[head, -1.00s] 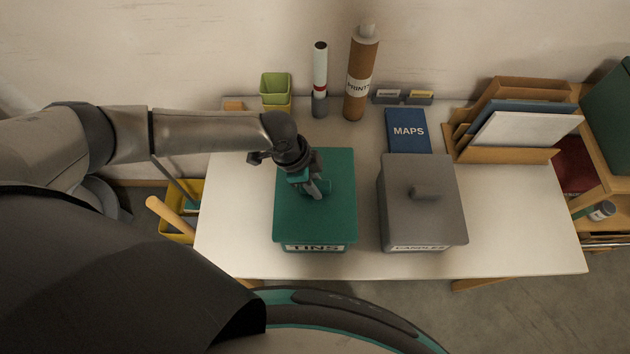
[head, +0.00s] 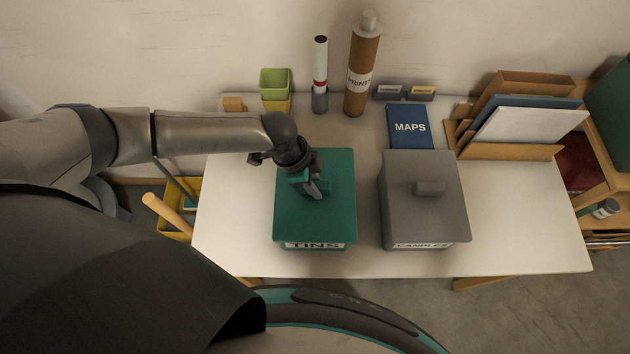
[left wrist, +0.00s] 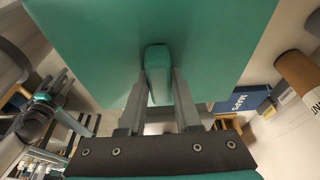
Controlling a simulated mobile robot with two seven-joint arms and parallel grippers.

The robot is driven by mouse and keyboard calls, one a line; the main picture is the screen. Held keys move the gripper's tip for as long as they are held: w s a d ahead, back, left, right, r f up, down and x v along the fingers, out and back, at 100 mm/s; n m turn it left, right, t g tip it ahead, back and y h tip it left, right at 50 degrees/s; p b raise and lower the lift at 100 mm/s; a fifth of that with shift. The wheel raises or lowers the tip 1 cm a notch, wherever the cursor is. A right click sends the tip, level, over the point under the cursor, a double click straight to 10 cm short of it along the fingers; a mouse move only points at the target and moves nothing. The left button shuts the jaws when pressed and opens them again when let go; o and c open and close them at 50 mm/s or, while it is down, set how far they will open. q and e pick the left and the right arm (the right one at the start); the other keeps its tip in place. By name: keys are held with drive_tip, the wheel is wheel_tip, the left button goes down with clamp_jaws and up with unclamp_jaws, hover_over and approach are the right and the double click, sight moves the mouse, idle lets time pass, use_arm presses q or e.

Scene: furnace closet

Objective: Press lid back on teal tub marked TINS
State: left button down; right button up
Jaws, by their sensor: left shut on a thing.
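The teal tub marked TINS (head: 316,246) stands on the table left of centre, and only its labelled front shows below its lid. Its teal lid (head: 335,215) lies over the top and looks roughly level. Whether the lid is seated all the way down cannot be told. My left gripper (head: 316,189) is over the lid, shut on the lid's handle. In the left wrist view the fingers (left wrist: 159,95) close on both sides of the teal handle (left wrist: 157,70), with the lid's surface (left wrist: 100,40) behind it. My right gripper is not in view.
A grey lidded tub marked CANDLES (head: 425,215) stands close on the right. Behind are a blue MAPS box (head: 410,128), a brown PRINTS tube (head: 361,80), a slim white tube (head: 320,75) and a green cup (head: 275,83). A file rack (head: 510,150) stands at the right.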

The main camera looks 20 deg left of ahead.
use_arm(q)
drive_tip(key=shift+f, duration=0.25)
drive_tip(key=c, duration=0.5)
unclamp_jaws()
drive_tip(key=shift+r, duration=0.1)
drive_tip(key=v, duration=1.5)
drive_tip(key=shift+a+r+p, duration=0.1)
drive_tip(key=shift+a+p, duration=0.05)
drive_tip(key=shift+p, duration=0.2)
